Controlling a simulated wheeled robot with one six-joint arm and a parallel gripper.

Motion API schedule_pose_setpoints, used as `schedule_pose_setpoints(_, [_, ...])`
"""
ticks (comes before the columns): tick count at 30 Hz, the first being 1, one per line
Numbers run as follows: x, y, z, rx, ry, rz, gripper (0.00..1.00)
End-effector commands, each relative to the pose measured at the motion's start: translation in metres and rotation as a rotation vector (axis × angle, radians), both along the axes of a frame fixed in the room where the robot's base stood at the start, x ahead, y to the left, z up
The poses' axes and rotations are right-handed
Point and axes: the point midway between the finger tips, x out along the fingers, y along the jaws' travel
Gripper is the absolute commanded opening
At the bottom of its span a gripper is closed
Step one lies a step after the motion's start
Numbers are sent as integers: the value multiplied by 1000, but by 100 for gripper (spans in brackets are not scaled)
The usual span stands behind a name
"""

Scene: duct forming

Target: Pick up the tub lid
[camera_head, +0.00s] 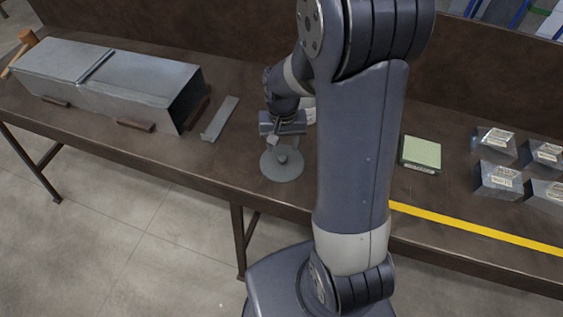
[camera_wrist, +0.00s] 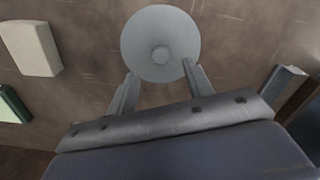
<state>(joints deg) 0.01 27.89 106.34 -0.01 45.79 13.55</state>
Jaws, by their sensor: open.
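The tub lid (camera_head: 283,167) is a grey round disc with a small knob in its middle. It lies flat on the brown workbench (camera_head: 240,187) near its front edge. It also shows in the wrist view (camera_wrist: 160,30). My gripper (camera_head: 284,143) is above and just behind the lid, pointing down. In the wrist view my gripper (camera_wrist: 157,80) has its two fingers apart with nothing between them. The fingertips reach over the lid's near rim in that picture, with the knob beyond them. I cannot tell whether they touch the lid.
A long grey duct (camera_head: 115,84) lies at the left, with a metal strip (camera_head: 220,119) beside it. A green-topped box (camera_head: 420,153) and several metal blocks (camera_head: 497,180) sit at the right. A yellow line (camera_head: 480,231) crosses the bench. A pale block (camera_wrist: 30,48) lies left of the lid in the wrist view.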

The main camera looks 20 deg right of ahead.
Motion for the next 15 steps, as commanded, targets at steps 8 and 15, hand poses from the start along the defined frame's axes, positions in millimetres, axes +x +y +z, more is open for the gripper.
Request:
schedule_pose_setpoints(8, [0,0,-19,0,4,1,49])
schedule_pose_setpoints(15, [1,0,-49,0,4,1,49])
